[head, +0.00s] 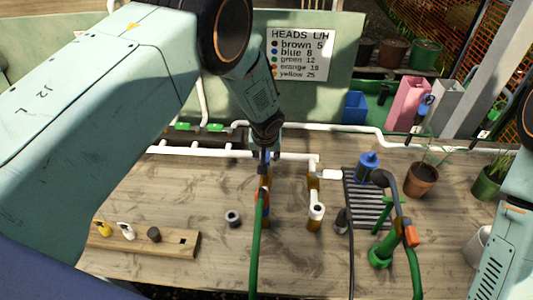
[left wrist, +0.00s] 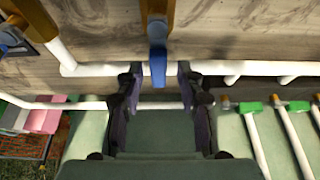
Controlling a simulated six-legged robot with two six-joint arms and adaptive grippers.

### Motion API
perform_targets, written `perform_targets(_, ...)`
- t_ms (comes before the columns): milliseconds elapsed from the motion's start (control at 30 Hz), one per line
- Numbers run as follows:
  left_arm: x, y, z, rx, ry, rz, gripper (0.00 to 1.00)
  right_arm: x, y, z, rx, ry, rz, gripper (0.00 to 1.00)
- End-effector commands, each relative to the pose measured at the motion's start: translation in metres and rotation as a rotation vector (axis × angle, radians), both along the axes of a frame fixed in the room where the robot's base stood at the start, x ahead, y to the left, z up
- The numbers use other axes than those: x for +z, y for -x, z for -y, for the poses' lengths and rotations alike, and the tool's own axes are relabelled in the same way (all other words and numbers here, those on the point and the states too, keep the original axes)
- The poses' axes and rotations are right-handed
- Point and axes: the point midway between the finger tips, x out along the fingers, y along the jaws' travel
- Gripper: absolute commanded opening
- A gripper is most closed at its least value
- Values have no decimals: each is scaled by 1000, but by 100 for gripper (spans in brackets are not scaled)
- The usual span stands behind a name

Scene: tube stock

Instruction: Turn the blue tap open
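The blue tap shows best in the left wrist view, as a blue lever (left wrist: 157,62) below a brass-coloured body (left wrist: 158,12). My left gripper (head: 265,163) points down at the pipework in the head view and hides most of the tap there. In the left wrist view its two dark fingers (left wrist: 157,88) are apart, one on each side of the lever's end. A gap shows on both sides, so the fingers are not closed on it. My right arm shows at the right edge of the head view; its gripper is out of view.
White pipe (head: 215,153) runs across the wooden bench (head: 180,185). A green hose (head: 257,240) hangs just in front of my left gripper. A brass tap (head: 314,190), a black rack (head: 362,205) and a green standing fitting (head: 382,252) are to the right. A sign (head: 300,52) stands behind.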

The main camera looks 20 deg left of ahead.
Motion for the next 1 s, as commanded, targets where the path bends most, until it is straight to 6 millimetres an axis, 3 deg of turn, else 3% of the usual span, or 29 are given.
perform_targets(367,6,0,1,-1,1,4,40,0,0,0,0,0,0,77)
perform_targets(1000,96,37,8,0,-1,3,40,0,0,0,0,0,0,77)
